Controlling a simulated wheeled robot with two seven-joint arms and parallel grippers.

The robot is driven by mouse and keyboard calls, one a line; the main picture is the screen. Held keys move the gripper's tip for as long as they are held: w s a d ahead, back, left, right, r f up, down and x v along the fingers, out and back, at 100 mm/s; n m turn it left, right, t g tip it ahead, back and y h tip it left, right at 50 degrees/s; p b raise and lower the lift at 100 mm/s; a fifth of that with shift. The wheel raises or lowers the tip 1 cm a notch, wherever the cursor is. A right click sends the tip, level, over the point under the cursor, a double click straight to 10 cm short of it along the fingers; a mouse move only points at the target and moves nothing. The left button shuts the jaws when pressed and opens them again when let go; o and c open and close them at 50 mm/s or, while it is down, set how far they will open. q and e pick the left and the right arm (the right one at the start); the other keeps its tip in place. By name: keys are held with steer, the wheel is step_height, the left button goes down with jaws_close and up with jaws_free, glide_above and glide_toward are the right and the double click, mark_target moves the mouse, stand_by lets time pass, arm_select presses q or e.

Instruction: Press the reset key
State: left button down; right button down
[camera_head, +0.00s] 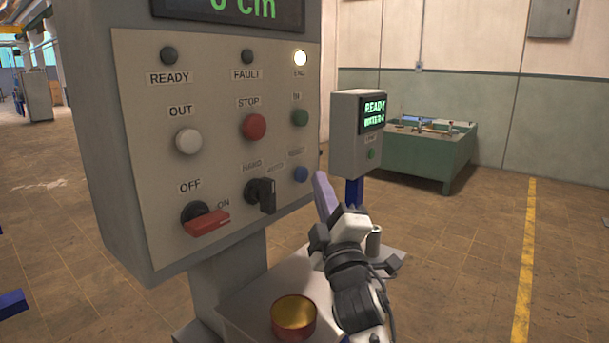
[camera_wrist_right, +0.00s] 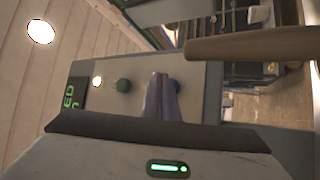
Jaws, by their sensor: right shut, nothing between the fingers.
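The blue reset key (camera_head: 301,174) is a round button at the lower right of the grey control panel (camera_head: 150,100), under a small blurred label. My right gripper (camera_head: 321,190) is shut and empty, with its purple fingers pointing up just right of the key. In the right wrist view the fingers (camera_wrist_right: 162,95) reach toward the panel and partly cover the blue key (camera_wrist_right: 175,86). A small gap seems to separate them in the head view; contact cannot be told. My left gripper is not in view.
Close to the key are a green button (camera_head: 300,117), a black selector switch (camera_head: 263,193), a red stop button (camera_head: 254,126) and a red rotary switch (camera_head: 206,222). A lamp (camera_head: 299,58) is lit. A smaller display box (camera_head: 357,135) stands behind.

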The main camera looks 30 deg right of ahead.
steer(key=s, duration=0.1)
steer(key=s+d+p, duration=0.1)
steer(key=s, duration=0.2)
steer(key=shift+s+d+p, duration=0.2)
steer(key=shift+d+p, duration=0.1)
steer(key=shift+d, duration=0.1)
stand_by(0.6)
